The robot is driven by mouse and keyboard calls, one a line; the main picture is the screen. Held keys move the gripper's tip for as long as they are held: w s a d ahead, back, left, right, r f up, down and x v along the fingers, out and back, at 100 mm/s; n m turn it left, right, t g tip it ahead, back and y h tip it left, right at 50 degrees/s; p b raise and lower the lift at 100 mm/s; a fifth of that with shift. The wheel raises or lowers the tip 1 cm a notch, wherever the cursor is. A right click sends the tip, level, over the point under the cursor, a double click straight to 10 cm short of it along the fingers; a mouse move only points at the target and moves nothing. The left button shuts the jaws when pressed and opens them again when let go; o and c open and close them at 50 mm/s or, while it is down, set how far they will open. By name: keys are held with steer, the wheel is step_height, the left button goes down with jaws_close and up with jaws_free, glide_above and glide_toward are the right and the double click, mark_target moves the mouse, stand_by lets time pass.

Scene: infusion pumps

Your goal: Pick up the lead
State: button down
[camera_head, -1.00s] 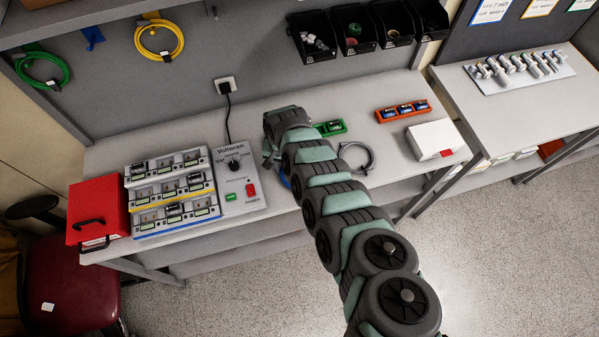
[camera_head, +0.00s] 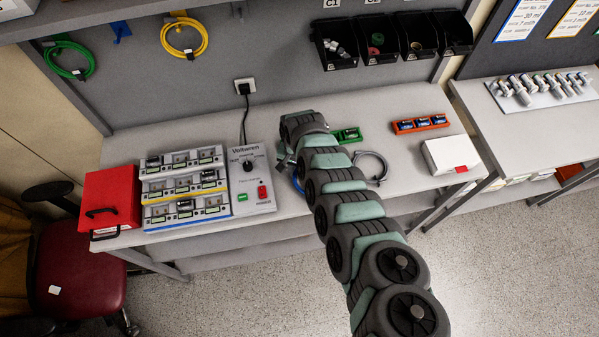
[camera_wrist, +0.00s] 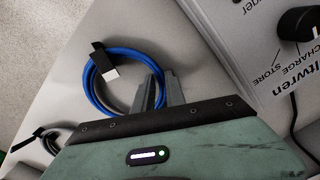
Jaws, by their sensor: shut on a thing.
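A coiled blue lead (camera_wrist: 91,78) with a black tie and a pale plug shows in the wrist view. My gripper (camera_wrist: 157,90) is at the coil's right edge, its fingers close together and shut on the blue strand. Part of the coil is hidden behind the fingers and the gripper body.
A grey coiled lead (camera_head: 371,169) lies right of my arm. The Voltwren charger (camera_head: 250,180) with its bays stands to the left, close to the gripper. A green tray (camera_head: 347,135), an orange tray (camera_head: 420,124) and a white box (camera_head: 450,154) are to the right.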

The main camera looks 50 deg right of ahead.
step_height(320, 180, up, 20)
steer(key=shift+f, duration=0.2)
stand_by(0.6)
